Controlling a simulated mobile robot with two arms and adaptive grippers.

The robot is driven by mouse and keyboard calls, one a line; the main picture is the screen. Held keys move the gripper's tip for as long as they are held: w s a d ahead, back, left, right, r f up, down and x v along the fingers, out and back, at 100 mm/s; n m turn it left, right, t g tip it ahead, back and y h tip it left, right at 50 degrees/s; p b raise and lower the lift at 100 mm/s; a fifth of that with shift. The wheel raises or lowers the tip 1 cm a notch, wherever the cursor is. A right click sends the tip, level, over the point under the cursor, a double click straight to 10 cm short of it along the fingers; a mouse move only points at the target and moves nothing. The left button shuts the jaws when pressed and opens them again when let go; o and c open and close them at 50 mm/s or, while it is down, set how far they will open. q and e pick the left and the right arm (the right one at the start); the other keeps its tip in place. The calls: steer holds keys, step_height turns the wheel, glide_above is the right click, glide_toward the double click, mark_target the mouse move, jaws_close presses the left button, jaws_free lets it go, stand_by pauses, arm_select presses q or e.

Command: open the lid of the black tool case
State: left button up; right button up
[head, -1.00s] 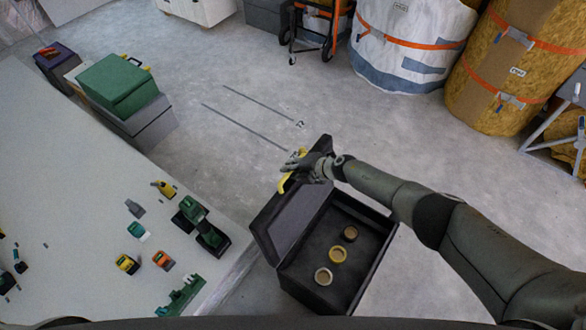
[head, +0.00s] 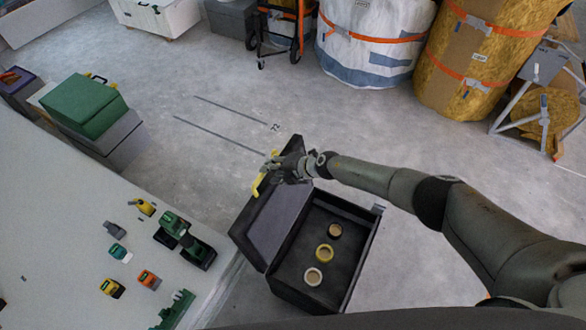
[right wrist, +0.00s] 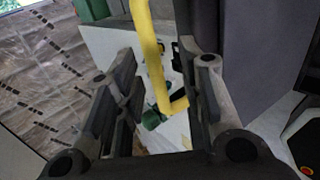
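The black tool case (head: 366,255) stands on the floor in the head view, right of the workbench. Its lid (head: 268,225) is raised and leans out to the left, so the inside shows. Several tape-like rolls, including a yellow one (head: 324,254), lie inside. My right gripper (head: 277,174) is at the lid's far edge, by the yellow handle (head: 263,183). In the right wrist view the gripper's fingers (right wrist: 158,100) are spread apart, with the yellow handle (right wrist: 152,55) between them and near the right-hand finger. Contact is unclear. My left gripper is not in view.
The workbench (head: 70,240) at left holds several small tools and a green machine (head: 178,235). A green case (head: 84,105) sits on grey boxes beyond it. Large strapped rolls (head: 375,40) stand at the back. The floor (head: 370,145) behind the case is clear.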

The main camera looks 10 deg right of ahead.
steer(key=v, duration=1)
steer(key=shift+a+f, duration=0.1)
steer(key=shift+f, duration=0.05)
stand_by(0.3)
